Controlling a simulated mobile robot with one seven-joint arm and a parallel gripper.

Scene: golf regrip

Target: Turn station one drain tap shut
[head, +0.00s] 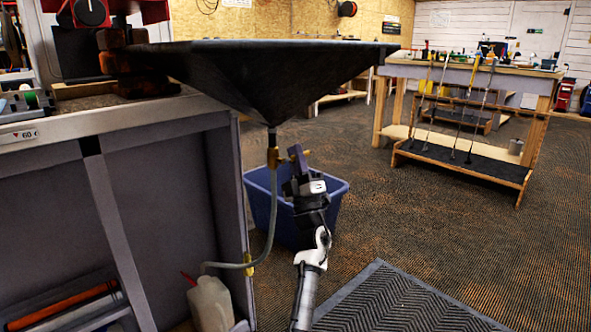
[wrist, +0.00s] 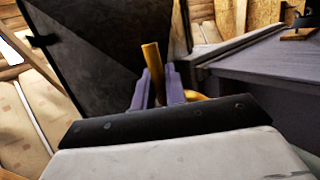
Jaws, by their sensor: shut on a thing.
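The drain tap (head: 273,157) is a brass fitting under the spout of a black funnel-shaped tray (head: 265,85) in the head view. My gripper (head: 297,168) is at the right side of the tap, with its fingers around the brass lever. In the wrist view the brass lever (wrist: 150,58) stands up between the two purple-grey fingers of my gripper (wrist: 158,88). The fingers are shut on it. The fingers hide part of the lever, and I cannot tell its exact angle to the pipe.
A clear hose (head: 271,215) runs from the tap to a whitish jug (head: 210,303) beside the grey bench (head: 150,125). A blue bin (head: 335,200) stands behind my arm. A black mat (head: 400,300) lies at front right. A wooden workbench (head: 460,75) is farther back; open floor lies between.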

